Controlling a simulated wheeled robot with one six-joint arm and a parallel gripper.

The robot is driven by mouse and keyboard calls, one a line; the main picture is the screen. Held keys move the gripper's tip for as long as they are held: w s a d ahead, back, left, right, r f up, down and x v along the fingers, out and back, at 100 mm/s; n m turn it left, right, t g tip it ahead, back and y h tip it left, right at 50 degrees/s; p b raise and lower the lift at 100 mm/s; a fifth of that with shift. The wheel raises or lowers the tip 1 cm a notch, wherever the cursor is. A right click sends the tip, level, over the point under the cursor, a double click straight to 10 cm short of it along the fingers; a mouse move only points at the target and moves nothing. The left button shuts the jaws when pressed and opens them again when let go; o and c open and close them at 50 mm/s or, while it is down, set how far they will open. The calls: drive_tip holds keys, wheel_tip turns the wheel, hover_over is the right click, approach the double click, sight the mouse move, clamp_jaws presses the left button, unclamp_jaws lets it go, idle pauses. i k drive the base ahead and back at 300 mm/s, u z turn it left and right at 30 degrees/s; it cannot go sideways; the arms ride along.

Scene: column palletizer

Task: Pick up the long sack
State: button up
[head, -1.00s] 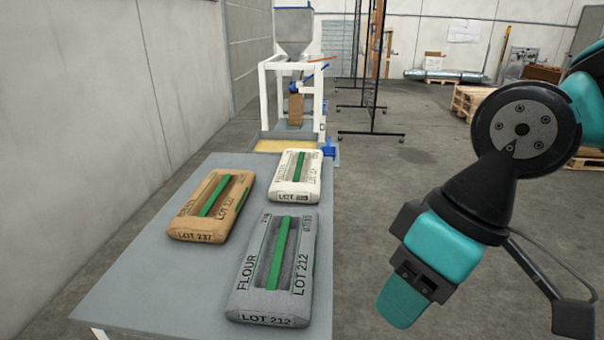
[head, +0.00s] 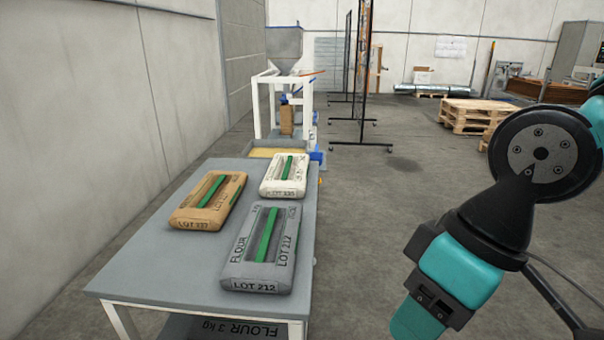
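Three sacks with green strips along their tops lie on a grey table (head: 150,262). The grey sack (head: 286,250), marked FLOUR and LOT 212, is the longest and lies nearest, at the table's right edge. A brown sack (head: 186,215) lies to its left, a little farther back. A white sack (head: 270,187) lies behind the grey one. My gripper (head: 428,308) is at the right, apart from the table and sacks. Its lower end is cut off in part, and I cannot tell whether it is open.
A hopper (head: 284,45) on a white frame stands behind the table. Dark mesh screens (head: 366,70) and wooden pallets (head: 470,112) stand farther back. A wall (head: 70,120) runs close along the left. The floor right of the table is clear. Something marked FLOUR 3 kg (head: 235,328) shows under the table.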

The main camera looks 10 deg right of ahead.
sight(286, 176)
drive_tip(key=z, duration=0.7)
drive_tip(key=i, duration=1.55)
drive_tip(key=z, duration=0.35)
drive_tip(key=i, duration=1.2)
drive_tip(key=u, duration=1.1)
drive_tip(key=i, duration=0.8)
drive_tip(key=u, duration=1.15)
drive_tip(key=i, duration=0.35)
drive_tip(key=u, duration=0.3)
